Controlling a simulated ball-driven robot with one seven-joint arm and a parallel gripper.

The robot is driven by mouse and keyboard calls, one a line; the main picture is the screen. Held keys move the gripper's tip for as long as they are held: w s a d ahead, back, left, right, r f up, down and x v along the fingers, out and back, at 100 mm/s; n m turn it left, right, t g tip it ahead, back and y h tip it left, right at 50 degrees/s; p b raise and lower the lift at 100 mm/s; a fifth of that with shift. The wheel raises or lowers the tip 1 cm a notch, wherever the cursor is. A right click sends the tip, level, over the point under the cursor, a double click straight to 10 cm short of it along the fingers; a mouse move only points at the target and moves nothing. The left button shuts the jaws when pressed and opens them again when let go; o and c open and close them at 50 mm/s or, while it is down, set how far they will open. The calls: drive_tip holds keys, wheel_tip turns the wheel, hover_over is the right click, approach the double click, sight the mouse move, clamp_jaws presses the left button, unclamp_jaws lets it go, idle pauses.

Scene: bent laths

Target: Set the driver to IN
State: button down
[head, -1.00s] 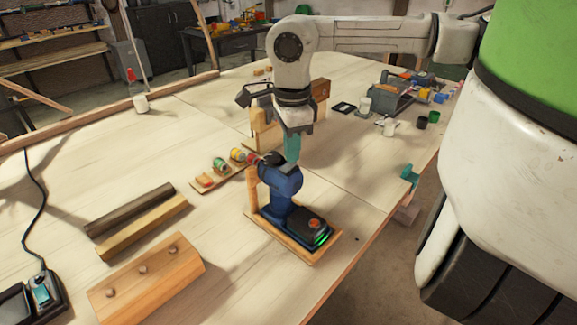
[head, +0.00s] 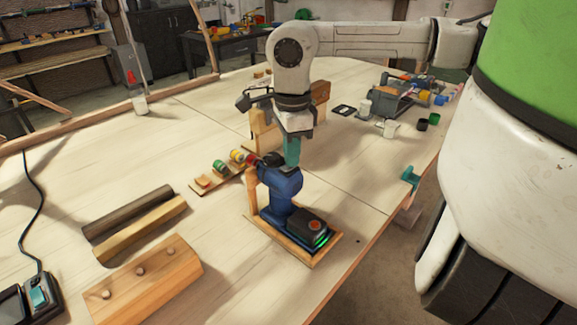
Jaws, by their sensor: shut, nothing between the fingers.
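The driver (head: 281,190) is a blue and black power tool, upright on its battery foot in a shallow wooden tray (head: 254,229) on the workbench.
A wooden strip with coloured rolls (head: 222,167) lies left of the driver. Dark and light laths (head: 140,222) and a pegged wooden block (head: 146,280) lie at the front left. A grey toolbox (head: 392,100) and cups stand at the back right. Bare bench lies between.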

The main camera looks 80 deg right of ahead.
drive_tip(key=shift+r+p, duration=1.65)
drive_tip(key=shift+r, duration=1.8)
